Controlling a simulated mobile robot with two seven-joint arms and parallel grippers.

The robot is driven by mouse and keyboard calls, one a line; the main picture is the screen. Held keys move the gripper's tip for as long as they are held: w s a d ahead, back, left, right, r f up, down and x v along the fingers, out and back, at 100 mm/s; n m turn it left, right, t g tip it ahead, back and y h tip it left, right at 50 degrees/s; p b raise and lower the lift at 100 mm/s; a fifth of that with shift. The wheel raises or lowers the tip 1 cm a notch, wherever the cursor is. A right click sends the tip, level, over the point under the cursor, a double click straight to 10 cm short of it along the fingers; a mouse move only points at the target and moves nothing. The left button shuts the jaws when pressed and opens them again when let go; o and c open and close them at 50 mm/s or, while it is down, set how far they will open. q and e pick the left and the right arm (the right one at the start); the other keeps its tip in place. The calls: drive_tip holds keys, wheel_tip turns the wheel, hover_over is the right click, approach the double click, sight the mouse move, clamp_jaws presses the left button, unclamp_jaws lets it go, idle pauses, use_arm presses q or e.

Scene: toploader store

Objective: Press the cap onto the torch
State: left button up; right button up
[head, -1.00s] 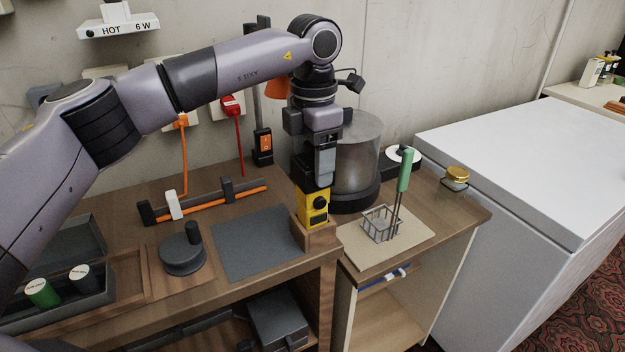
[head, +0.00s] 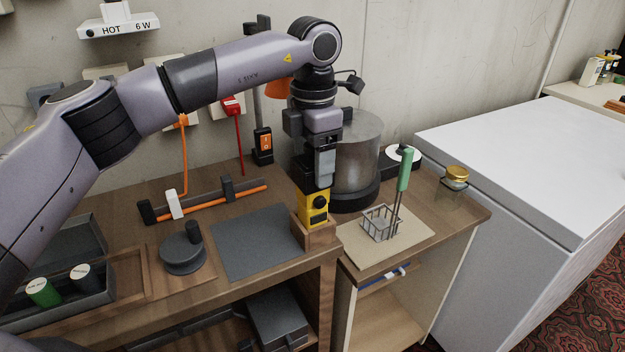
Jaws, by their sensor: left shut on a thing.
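My left gripper (head: 315,188) points straight down at the right end of the brown bench and is shut. A yellow block-shaped body with a round black spot (head: 319,203), which looks like the torch, is directly under and between its fingers. Its lower end stands upright in a small wooden holder (head: 321,236). I cannot make out the cap as a separate piece; the fingers hide the top of the yellow body. I cannot tell whether the gripper holds the cap or the yellow body itself. My right gripper is not in view.
A dark mat (head: 255,243) lies left of the holder, with a round dark piece (head: 182,256) beyond it. A tray at left holds a green cylinder (head: 44,292) and a dark one. A grey drum (head: 358,150) stands close behind; a wire basket (head: 381,224) is at right.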

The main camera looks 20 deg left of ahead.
use_arm(q)
drive_tip(key=shift+f+b, duration=0.3)
drive_tip(key=shift+f, duration=0.35)
idle(1.0)
drive_tip(key=o, duration=1.2)
drive_tip(key=shift+r, duration=0.15)
drive_tip(key=shift+r+p, duration=2.05)
drive_tip(key=shift+r, duration=0.4)
drive_tip(key=shift+r+p, duration=0.5)
drive_tip(key=shift+r, duration=0.45)
